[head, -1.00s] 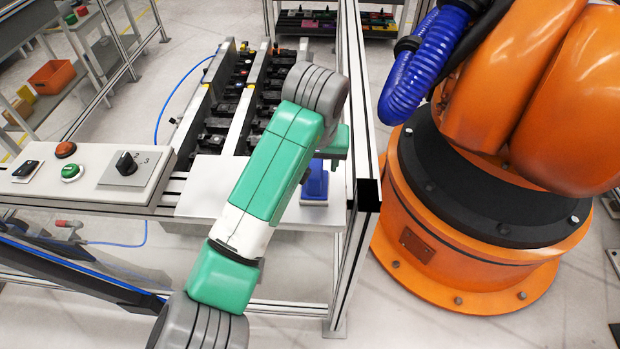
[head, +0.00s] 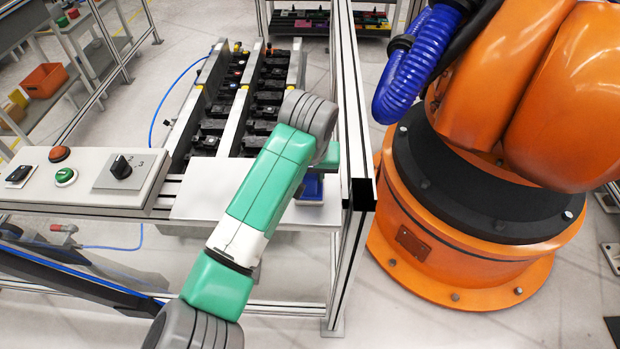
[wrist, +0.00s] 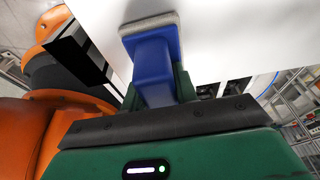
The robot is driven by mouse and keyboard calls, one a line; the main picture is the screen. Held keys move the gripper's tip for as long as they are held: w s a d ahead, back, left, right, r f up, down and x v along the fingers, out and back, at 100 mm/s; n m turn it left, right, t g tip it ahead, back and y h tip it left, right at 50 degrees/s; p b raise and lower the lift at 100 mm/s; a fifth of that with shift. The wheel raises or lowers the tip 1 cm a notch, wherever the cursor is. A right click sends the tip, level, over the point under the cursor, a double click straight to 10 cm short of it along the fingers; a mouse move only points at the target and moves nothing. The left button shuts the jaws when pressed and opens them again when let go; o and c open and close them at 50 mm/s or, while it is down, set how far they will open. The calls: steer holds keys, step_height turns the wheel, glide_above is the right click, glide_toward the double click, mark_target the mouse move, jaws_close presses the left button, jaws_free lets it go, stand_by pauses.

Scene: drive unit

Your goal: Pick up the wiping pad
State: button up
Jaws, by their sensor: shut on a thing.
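The wiping pad (head: 311,188) is a blue block with a pale grey pad face, at the right end of a white tabletop (head: 205,196). My arm partly covers it in the head view. In the wrist view the wiping pad (wrist: 151,58) stands out beyond my gripper, its grey edge at the far end against the white surface. My gripper (wrist: 157,88) is shut on its blue handle, with a green finger on each side. I cannot tell whether the pad still touches the tabletop. In the head view the fingers are mostly hidden behind my wrist.
A metal frame post (head: 358,190) stands close to the right of the pad. Beyond it is a large orange robot (head: 480,220). A button panel (head: 85,178) is at the left, and rails with black parts (head: 240,105) lie behind the tabletop.

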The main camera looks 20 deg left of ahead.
steer(key=shift+r, duration=0.15)
steer(key=shift+r, duration=0.3)
steer(key=v, duration=0.3)
steer(key=shift+s, duration=0.1)
steer(key=s+d+r+p, duration=0.1)
steer(key=s+d+p, duration=0.2)
steer(key=s, duration=1.1)
steer(key=shift+s+d+r+p, duration=0.2)
steer(key=shift+d+p, duration=0.2)
steer(key=shift+d, duration=0.2)
